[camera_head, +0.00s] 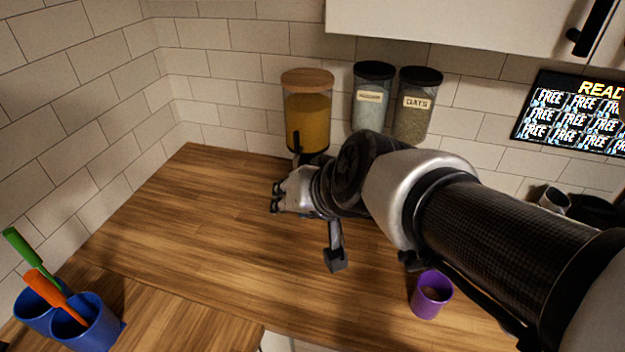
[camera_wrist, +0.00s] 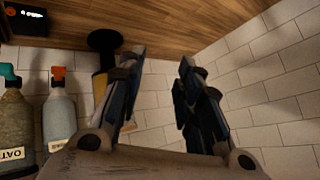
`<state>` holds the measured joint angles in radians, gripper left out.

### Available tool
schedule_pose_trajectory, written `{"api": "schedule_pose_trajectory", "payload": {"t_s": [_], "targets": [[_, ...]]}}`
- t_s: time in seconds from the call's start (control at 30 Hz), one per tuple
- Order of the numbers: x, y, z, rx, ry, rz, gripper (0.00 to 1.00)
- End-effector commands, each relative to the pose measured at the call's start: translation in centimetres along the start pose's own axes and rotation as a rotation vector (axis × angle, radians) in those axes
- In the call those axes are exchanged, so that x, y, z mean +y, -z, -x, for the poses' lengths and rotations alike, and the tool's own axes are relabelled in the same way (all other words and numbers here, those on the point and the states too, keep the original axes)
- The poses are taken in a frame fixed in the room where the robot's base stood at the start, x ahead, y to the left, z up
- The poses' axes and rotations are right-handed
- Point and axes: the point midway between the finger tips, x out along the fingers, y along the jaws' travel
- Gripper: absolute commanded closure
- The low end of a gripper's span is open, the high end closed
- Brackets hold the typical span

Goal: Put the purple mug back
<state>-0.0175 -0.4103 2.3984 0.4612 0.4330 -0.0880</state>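The purple mug (camera_head: 431,294) stands upright on the wooden counter in the head view, below my forearm and close to the front edge. Its inside looks brownish. My gripper (camera_head: 275,197) is well to the left of and farther back than the mug, above the counter, pointing left. In the wrist view my gripper (camera_wrist: 160,75) has its two fingers spread apart with nothing between them. The mug does not show in the wrist view.
A yellow-filled dispenser (camera_head: 307,118) and two black-lidded jars, one pale (camera_head: 371,100) and one labelled oats (camera_head: 414,108), stand by the tiled wall. Blue cups (camera_head: 88,325) hold utensils at lower left. A cabinet (camera_head: 450,22) hangs above. The left counter (camera_head: 160,235) is clear.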

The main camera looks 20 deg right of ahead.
Motion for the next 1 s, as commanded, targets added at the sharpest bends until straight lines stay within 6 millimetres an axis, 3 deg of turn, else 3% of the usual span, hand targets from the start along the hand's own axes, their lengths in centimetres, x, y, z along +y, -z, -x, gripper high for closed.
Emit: {"api": "schedule_pose_trajectory", "payload": {"t_s": [0.03,0.1,0.2,0.3,0.43,1.0], "targets": [[0.9,-2.8,2.1,-0.057,-0.025,0.073,0.68],[2.7,-6.5,4.3,-0.145,-0.081,0.154,0.68],[5.5,-10.2,6.7,-0.237,-0.166,0.229,0.68],[7.4,-12.3,8.3,-0.29,-0.227,0.267,0.68],[8.3,-13.1,9.0,-0.314,-0.257,0.282,0.68],[8.2,-13.0,8.9,-0.314,-0.255,0.282,0.68]]}}
